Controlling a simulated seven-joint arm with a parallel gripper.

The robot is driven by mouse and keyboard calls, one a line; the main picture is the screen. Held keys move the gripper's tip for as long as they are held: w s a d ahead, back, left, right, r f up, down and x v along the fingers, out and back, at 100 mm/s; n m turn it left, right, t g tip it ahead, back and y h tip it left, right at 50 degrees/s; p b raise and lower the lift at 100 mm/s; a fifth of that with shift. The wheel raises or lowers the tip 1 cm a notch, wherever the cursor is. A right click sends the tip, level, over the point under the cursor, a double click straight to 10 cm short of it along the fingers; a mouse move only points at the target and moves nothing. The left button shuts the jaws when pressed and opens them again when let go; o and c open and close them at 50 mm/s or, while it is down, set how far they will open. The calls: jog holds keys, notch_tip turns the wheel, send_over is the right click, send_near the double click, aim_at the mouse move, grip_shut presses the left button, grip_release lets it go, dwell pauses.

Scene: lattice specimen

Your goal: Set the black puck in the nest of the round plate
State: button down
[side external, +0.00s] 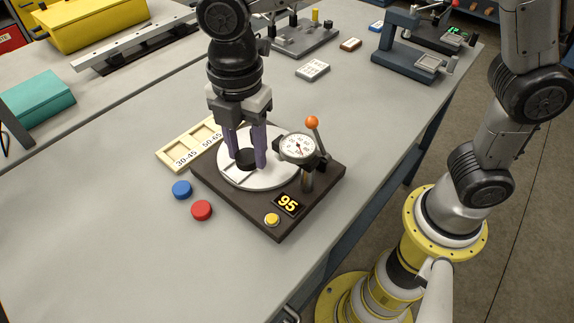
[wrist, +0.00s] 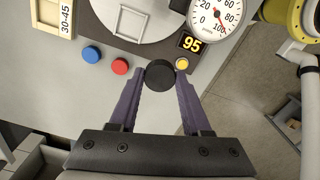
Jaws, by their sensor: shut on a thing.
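My gripper (side external: 247,163), with purple fingers, is shut on the black puck (wrist: 160,75), one finger on each side of it. In the side view the puck (side external: 245,157) shows between the fingertips, in front of the white round plate (side external: 283,172). In the wrist view the round plate (wrist: 165,12) lies beyond the puck, at the top. Its square framed nest (wrist: 131,22) looks empty and is apart from the puck in that view. The puck's exact height above the plate is hard to tell.
The plate sits on a dark base (side external: 276,227) with a dial gauge (side external: 297,147), an orange-knobbed lever (side external: 312,122), a display reading 95 (side external: 288,203) and a yellow button (side external: 272,219). Blue (side external: 182,189) and red (side external: 202,210) pucks lie beside it. A labelled tray (side external: 180,157) is behind.

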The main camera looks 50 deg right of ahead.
jog(key=shift+m, duration=0.6)
jog(key=w+f, duration=0.1)
jog(key=w, duration=0.1)
jog(key=w+d+f, duration=0.1)
jog(key=w, duration=0.1)
jog(key=w+d+f, duration=0.1)
jog(key=w, duration=0.1)
jog(key=shift+w+d+f, duration=0.15)
jog(key=shift+w+d, duration=0.05)
jog(key=shift+w, duration=0.15)
jog(key=shift+w+d+f, duration=0.1)
jog(key=shift+d+f, duration=0.05)
jog(key=shift+f, duration=2.5)
jog(key=c, duration=1.1)
grip_release()
grip_shut()
